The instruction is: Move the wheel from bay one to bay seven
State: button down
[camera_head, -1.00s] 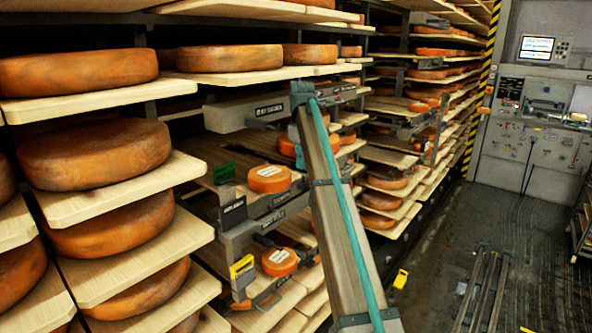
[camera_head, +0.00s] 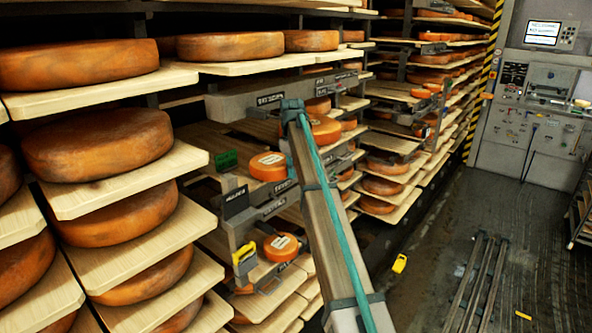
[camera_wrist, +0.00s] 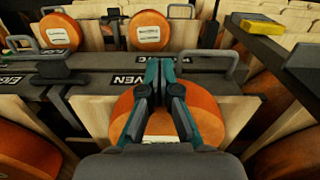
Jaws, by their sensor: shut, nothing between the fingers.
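My gripper (camera_wrist: 160,68) is shut and empty in the wrist view. Its fingers point over an orange wheel (camera_wrist: 205,108) with a white label, which lies on a pale board and is partly hidden by the fingers. A dark rail (camera_wrist: 185,84) crosses beyond the wheel, with a sign (camera_wrist: 125,89) whose visible letters end in "VEN". In the head view my arm hides the gripper. An orange wheel (camera_head: 325,130) shows just right of the arm's upper end. Labelled wheels sit left of the arm, one higher (camera_head: 268,167) and one lower (camera_head: 280,246). I cannot tell which is bay one.
Two more labelled wheels, at left (camera_wrist: 60,32) and centre (camera_wrist: 149,30), stand beyond the rail with metal handles near them. A yellow block (camera_wrist: 262,23) lies on a dark ledge at right. Large wheels on shelves (camera_head: 97,145) fill the left.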

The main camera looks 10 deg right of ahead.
jog(key=shift+w+a+b, duration=0.3)
jog(key=shift+w+a, duration=0.55)
jog(key=shift+w, duration=0.1)
jog(key=shift+s+d, duration=0.1)
jog(key=shift+s, duration=0.1)
